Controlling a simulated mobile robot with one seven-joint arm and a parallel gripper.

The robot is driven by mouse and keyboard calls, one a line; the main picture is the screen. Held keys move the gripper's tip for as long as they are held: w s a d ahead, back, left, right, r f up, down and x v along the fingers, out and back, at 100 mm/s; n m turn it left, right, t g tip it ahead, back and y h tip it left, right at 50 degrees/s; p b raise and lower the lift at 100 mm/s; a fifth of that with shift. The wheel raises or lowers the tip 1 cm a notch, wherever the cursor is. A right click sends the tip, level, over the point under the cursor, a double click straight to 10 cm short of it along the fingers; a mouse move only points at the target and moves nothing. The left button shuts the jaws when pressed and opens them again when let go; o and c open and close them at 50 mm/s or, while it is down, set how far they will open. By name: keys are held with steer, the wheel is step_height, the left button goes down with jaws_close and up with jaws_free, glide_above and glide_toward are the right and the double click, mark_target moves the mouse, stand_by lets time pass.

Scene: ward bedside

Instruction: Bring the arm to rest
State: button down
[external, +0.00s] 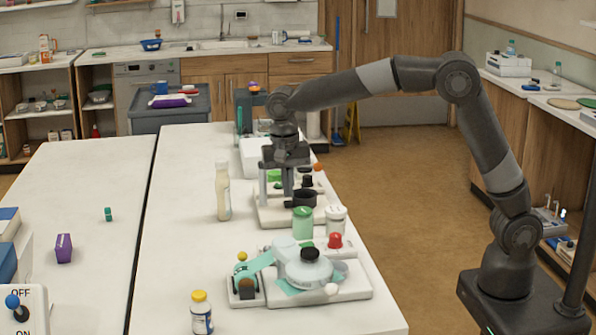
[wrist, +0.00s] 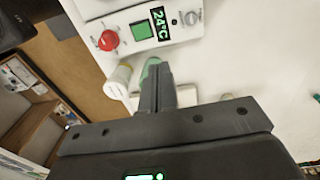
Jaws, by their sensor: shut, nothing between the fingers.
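My arm reaches in from the right over the white table (external: 180,200). My gripper (external: 287,192) points down above the table's right part, over a pale device (external: 275,212) with a black round part (external: 304,198). In the wrist view the fingers (wrist: 157,88) are together, with nothing visible between them. A green jar (external: 303,222) and a white jar (external: 336,219) stand just in front of the gripper in the external view. Whether the fingertips touch anything is hard to tell.
A teal and white device (external: 305,272) stands nearer the front. A cream bottle (external: 222,190) is left of my gripper, and a yellow-capped bottle (external: 201,313) is at the front. The wrist view shows a panel reading 24°C (wrist: 160,24) with a red knob (wrist: 108,40). The table's left part is mostly clear.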

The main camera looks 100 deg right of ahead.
steer(key=s+a+r+n+t, duration=0.2)
steer(key=s+a+r+n, duration=0.25)
steer(key=s, duration=0.25)
steer(key=s+a+r+n+t, duration=0.1)
steer(key=s+a+r+n, duration=0.25)
steer(key=s+a, duration=0.3)
steer(key=s+a+f+n+t, duration=0.1)
steer(key=s+a+f+n, duration=0.1)
steer(key=s+n, duration=0.3)
steer(key=s+a+f+n+t, duration=0.2)
steer(key=s+a+n, duration=0.3)
steer(key=s, duration=0.7)
steer(key=shift+s, duration=0.25)
steer(key=shift+w+r, duration=0.1)
steer(key=shift+r, duration=0.05)
